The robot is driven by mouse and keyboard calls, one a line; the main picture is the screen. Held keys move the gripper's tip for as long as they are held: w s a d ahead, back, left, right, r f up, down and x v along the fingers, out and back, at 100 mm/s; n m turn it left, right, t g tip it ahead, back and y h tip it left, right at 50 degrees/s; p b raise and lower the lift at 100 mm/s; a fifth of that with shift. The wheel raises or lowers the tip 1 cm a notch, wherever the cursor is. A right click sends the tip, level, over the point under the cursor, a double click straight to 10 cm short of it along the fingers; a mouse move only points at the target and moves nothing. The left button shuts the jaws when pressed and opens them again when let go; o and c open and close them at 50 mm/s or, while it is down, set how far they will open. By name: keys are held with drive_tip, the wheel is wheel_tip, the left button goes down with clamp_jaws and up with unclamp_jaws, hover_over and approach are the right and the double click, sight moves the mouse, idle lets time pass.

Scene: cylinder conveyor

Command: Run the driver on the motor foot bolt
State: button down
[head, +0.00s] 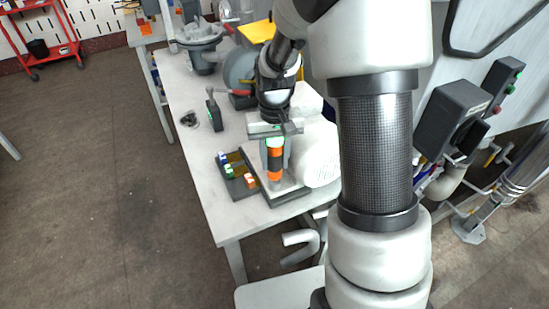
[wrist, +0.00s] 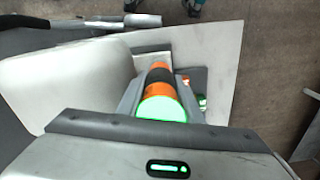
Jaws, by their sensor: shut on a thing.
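The motor (head: 318,156) is a large white rounded body just right of the driver, on a grey base with a dark edge (head: 290,199). The driver's lower end is over the left part of that base. The foot bolt is hidden, so I cannot tell whether the driver touches it.
A dark tray (head: 241,193) with small coloured blocks lies left of the motor base. A black handheld device (head: 214,112) stands farther back on the white bench (head: 190,95). Grey machinery (head: 202,48) is at the far end. The bench's left edge is close.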

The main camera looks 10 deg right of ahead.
sight(275, 149)
drive_tip(key=shift+r+p, duration=1.25)
drive_tip(key=shift+r, duration=0.55)
drive_tip(key=shift+w+r, duration=0.1)
